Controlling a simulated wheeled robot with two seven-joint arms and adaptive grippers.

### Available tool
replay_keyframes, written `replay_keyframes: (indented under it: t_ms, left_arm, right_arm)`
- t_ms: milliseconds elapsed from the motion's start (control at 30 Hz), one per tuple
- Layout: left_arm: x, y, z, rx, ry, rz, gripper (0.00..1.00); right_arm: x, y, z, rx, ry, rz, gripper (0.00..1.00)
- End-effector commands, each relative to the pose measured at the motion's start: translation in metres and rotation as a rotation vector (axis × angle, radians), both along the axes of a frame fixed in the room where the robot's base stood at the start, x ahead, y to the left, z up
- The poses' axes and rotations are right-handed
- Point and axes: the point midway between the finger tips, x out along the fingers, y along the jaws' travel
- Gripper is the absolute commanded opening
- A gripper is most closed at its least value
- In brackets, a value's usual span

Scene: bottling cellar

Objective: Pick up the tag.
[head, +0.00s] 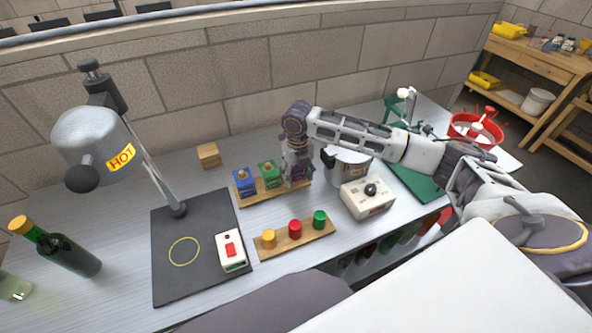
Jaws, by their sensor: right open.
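I cannot make out a loose tag for certain. A yellow label reading HOT (121,157) sits on the grey head of a heat lamp (85,130) at the left. My right gripper (297,172) reaches in from the right and points down at the right end of a wooden board (246,200). It is open. A blue block (245,181) and a green block (269,174) stand on this board, left of the gripper. Whatever is between or behind its fingers is hard to tell. My left gripper is not in view.
A second board holds yellow, red and green knobs (295,230). A white control box (368,197) and a pot (348,166) stand right of the gripper. A dark mat (170,279) carries a red-switch box (230,250). A dark bottle (70,258) stands left. A wall closes the back.

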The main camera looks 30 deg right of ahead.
Motion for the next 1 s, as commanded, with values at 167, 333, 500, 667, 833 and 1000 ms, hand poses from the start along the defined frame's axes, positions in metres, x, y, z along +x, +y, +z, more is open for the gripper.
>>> replay_keyframes:
  t_ms: [167,333,500,667,833,1000]
  left_arm:
    - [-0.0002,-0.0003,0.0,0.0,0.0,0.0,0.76]
    - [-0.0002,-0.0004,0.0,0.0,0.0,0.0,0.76]
    - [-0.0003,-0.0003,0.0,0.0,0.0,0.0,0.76]
    - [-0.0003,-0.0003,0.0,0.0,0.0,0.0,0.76]
    - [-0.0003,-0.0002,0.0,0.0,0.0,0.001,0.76]
    - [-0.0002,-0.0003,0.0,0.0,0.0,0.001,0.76]
  right_arm:
    - [0.0,0.0,0.0002,0.0,0.0,0.0,0.48]
    - [0.0,0.0,0.0002,0.0,0.0,0.0,0.29]
    - [-0.0001,0.0,0.0002,0.0,0.0,0.0,0.24]
    - [0.0,-0.0001,0.0002,0.0,0.0,0.0,0.23]
    - [0.0,-0.0001,0.0003,0.0,0.0,0.0,0.22]
    - [0.0002,0.0,0.0018,0.0,-0.001,0.0,0.22]
